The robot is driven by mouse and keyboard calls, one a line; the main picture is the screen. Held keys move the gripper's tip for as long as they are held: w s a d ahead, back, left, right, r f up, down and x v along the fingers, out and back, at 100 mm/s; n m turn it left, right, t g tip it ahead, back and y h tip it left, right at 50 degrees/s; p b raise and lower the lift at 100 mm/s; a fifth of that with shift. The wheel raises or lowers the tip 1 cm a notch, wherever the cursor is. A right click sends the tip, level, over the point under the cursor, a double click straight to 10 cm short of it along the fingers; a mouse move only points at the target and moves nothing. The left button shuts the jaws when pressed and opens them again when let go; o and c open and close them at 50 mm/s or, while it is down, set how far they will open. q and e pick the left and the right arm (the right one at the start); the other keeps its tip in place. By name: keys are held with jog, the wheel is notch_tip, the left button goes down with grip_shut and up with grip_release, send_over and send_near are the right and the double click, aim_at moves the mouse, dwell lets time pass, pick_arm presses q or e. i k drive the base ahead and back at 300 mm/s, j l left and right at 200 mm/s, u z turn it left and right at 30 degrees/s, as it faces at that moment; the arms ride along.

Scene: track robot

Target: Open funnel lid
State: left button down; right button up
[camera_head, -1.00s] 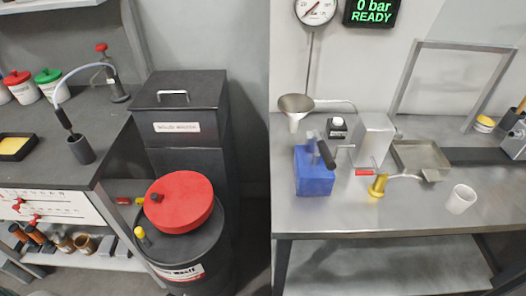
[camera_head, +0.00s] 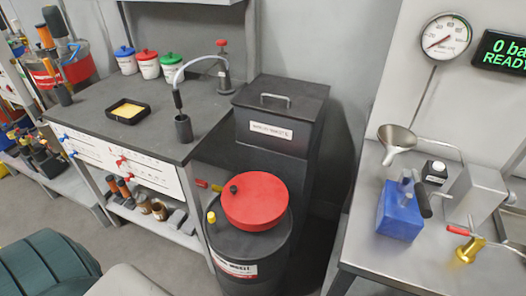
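A round red lid (camera_head: 262,212) with a small black knob (camera_head: 233,189) sits on top of a black waste drum (camera_head: 262,268), a little right of the picture's middle bottom. It appears down over the drum's top; the funnel beneath it is hidden. A small yellow-capped fitting (camera_head: 211,217) stands on the drum's top left of the lid. A metal funnel (camera_head: 397,135) without a lid stands at the back left of the right-hand bench. Neither of my grippers is in view.
A black lidded solid-waste bin (camera_head: 275,137) stands behind the drum. A dark bench (camera_head: 150,75) lies left; a steel bench (camera_head: 355,235) lies right, carrying a blue block (camera_head: 400,215). A dark green ribbed object (camera_head: 45,268) fills the lower left. Open floor (camera_head: 130,238) lies before the left bench.

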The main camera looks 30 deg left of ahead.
aim_at(251, 198)
jog(key=u, duration=1.05)
